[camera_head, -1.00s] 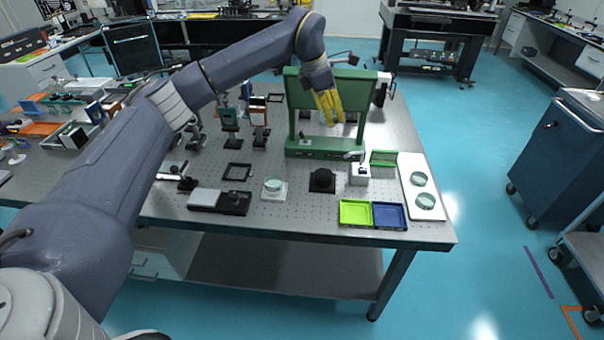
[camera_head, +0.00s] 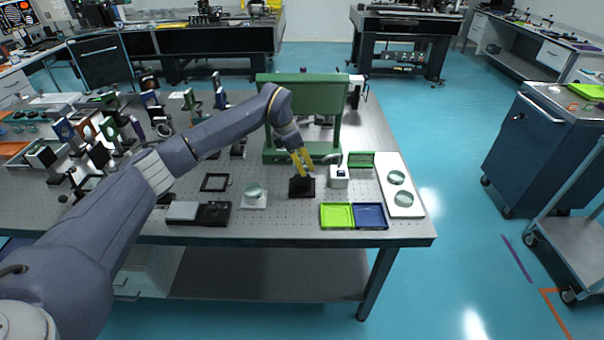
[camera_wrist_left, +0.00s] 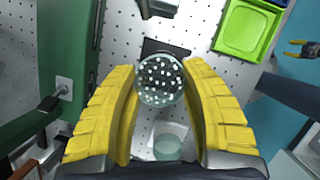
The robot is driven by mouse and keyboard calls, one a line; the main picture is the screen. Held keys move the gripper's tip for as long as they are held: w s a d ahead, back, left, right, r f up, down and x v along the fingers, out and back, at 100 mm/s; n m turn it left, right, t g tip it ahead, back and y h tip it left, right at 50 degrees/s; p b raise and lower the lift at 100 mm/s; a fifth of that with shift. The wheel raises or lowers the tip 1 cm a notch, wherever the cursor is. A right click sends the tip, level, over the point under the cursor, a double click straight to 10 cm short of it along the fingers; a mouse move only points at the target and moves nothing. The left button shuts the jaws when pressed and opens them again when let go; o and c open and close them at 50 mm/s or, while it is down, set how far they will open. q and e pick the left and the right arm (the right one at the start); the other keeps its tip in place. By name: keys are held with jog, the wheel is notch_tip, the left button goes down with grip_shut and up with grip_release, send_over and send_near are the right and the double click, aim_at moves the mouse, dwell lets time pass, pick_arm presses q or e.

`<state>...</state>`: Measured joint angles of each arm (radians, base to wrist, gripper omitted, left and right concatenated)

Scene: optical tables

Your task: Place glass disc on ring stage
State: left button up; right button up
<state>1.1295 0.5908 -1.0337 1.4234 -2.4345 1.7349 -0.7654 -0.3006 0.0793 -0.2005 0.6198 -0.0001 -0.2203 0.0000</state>
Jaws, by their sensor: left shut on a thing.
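My left gripper (camera_head: 304,170) points down over the black ring stage (camera_head: 301,188). In the left wrist view its yellow fingers (camera_wrist_left: 162,92) are shut on a clear glass disc (camera_wrist_left: 160,80), held by its edges. The disc is hard to make out in the head view. The ring stage's dark base (camera_wrist_left: 152,46) shows partly behind the disc in the wrist view; the rest is hidden. I cannot tell whether disc and stage touch. My right gripper (camera_wrist_left: 288,48) shows far off at the wrist view's right edge, fingers apart and empty; the head view does not show it.
A green frame (camera_head: 262,110) stands close behind. Left of the stage is another pale disc on a white base (camera_head: 250,204).

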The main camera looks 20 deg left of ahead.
aim_at(302, 179)
pick_arm(q)
jog(key=shift+f, duration=2.25)
jog(key=shift+f, duration=0.1)
jog(key=o, duration=1.3)
jog(key=shift+f, duration=0.1)
jog(key=v, duration=1.2)
jog(key=shift+r, duration=0.2)
